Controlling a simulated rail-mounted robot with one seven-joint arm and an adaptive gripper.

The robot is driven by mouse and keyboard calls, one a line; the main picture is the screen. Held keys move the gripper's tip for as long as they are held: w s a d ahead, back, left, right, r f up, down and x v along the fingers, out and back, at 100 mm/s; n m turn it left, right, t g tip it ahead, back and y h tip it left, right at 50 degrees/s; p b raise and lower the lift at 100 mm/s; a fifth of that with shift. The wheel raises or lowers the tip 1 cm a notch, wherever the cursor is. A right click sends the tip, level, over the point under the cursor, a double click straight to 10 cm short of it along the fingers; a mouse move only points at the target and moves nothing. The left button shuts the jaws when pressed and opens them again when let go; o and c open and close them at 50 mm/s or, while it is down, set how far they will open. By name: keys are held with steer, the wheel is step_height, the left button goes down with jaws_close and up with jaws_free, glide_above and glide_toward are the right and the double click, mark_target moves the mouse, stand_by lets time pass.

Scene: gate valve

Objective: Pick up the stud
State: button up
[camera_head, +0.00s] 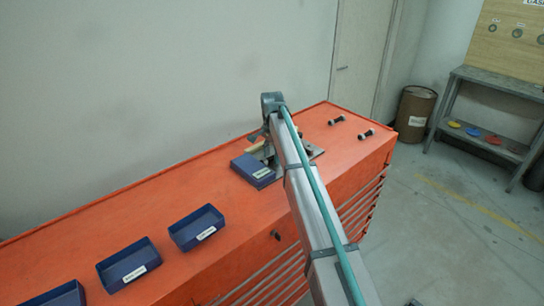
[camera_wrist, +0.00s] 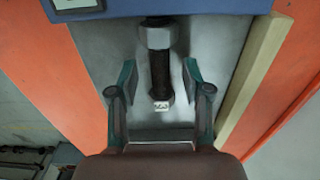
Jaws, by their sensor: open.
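A dark stud (camera_wrist: 160,72) with a grey nut (camera_wrist: 157,36) at its upper end shows in the wrist view. It lies over a grey surface (camera_wrist: 215,45), its upper end by the blue box (camera_wrist: 200,8). A small white mark shows at its lower end. My gripper (camera_wrist: 159,82) is open, with one finger on each side of the stud and a gap to it on both sides. In the head view my arm mostly hides this spot; the blue box (camera_head: 252,170) shows beside it. Two other dark studs with grey ends (camera_head: 337,120) (camera_head: 366,134) lie further right on the orange cabinet top.
A pale wooden strip (camera_wrist: 252,75) runs along the right of the grey surface. The orange cabinet (camera_head: 160,205) carries several blue bins (camera_head: 197,227) at the left, with clear top between. A wall stands behind. A brown drum (camera_head: 415,112) and a grey bench (camera_head: 500,84) stand at right.

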steer(key=shift+f, duration=0.2)
jaws_close()
steer(key=shift+r, duration=0.15)
stand_by(0.3)
